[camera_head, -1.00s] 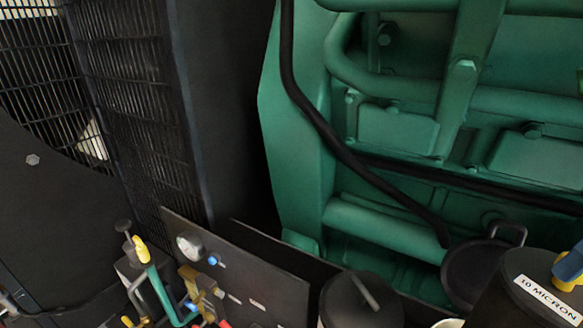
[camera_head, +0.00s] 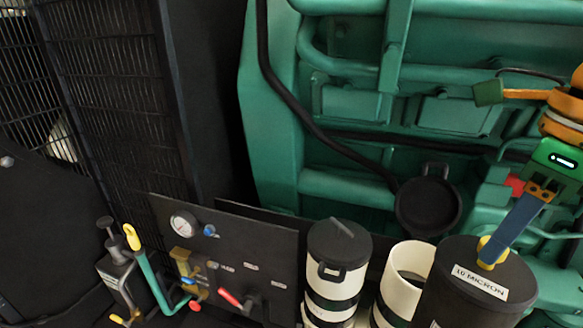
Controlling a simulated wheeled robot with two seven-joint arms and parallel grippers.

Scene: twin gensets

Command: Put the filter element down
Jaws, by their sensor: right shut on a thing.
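The filter element (camera_head: 468,290) is a dark cylinder with a white "10 MICRON" label and a yellow knob (camera_head: 490,252) on its top. It stands upright at the bottom right, its lower part cut off by the picture edge. My right gripper (camera_head: 500,246) comes in from the right, its blue fingers pointing down, shut on the yellow knob. The element overlaps the right side of an open white canister (camera_head: 408,262) in the view. I cannot tell what is under the element. My left gripper is not in view.
A second canister with a black handled lid (camera_head: 338,245) stands left of the open one. A loose round black lid (camera_head: 428,206) lies behind. A black panel (camera_head: 235,262) with gauge and valves stands left, beside a hand pump (camera_head: 125,275). The green engine (camera_head: 340,110) fills the back.

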